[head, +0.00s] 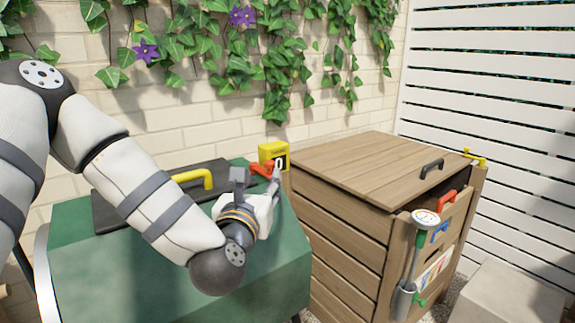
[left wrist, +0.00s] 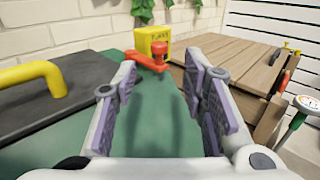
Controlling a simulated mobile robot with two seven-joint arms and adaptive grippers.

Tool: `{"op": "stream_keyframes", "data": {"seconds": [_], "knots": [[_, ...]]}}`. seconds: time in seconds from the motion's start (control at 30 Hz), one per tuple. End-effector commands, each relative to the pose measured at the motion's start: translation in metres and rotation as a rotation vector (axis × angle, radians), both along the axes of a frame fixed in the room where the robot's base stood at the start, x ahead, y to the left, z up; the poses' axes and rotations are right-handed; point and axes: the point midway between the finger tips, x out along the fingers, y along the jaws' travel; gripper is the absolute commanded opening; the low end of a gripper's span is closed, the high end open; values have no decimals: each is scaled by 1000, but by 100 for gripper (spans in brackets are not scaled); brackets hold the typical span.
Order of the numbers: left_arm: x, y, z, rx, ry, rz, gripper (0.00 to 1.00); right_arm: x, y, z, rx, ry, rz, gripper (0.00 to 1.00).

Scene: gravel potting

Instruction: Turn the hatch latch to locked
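The red hatch latch (head: 263,169) is at the back right of a green bin (head: 85,265), beside a yellow block (head: 273,151). In the left wrist view the latch (left wrist: 148,61) has a flat arm pointing left and a raised round knob at its right. The dark hatch lid (head: 108,213) lies flat on the bin, with a yellow handle (head: 195,177). My left gripper (head: 259,181) is over the bin, just short of the latch. In the left wrist view its fingers (left wrist: 165,72) are apart with nothing between them. My right gripper is out of view.
A wooden cabinet (head: 350,160) stands right of the bin, with a dark handle (head: 432,168) on top and a dial-topped tool (head: 426,218) at its front. A brick wall (head: 200,120) with hanging ivy is close behind. A white slatted fence (head: 490,100) is at right.

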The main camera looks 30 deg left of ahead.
Motion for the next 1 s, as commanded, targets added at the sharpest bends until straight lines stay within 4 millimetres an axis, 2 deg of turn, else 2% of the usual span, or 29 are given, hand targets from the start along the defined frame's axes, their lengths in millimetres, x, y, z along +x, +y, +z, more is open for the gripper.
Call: {"op": "stream_keyframes", "data": {"seconds": [0.2, 0.4, 0.53, 0.77, 0.8, 0.97, 1.0], "knots": [[51, 20, 0, 9, 0, -2, 39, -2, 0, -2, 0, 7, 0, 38], [88, 35, -1, 9, 5, -2, 39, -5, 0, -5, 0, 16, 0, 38], [98, 40, -1, 7, 5, -3, 39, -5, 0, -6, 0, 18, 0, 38], [100, 40, 0, 7, 5, -4, 39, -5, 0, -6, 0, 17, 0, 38], [100, 40, 0, 7, 5, -4, 37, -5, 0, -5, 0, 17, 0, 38], [99, 40, 0, 7, 5, -4, 0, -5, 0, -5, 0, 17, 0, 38], [99, 40, 0, 7, 5, -4, 0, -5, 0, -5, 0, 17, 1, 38]]}}
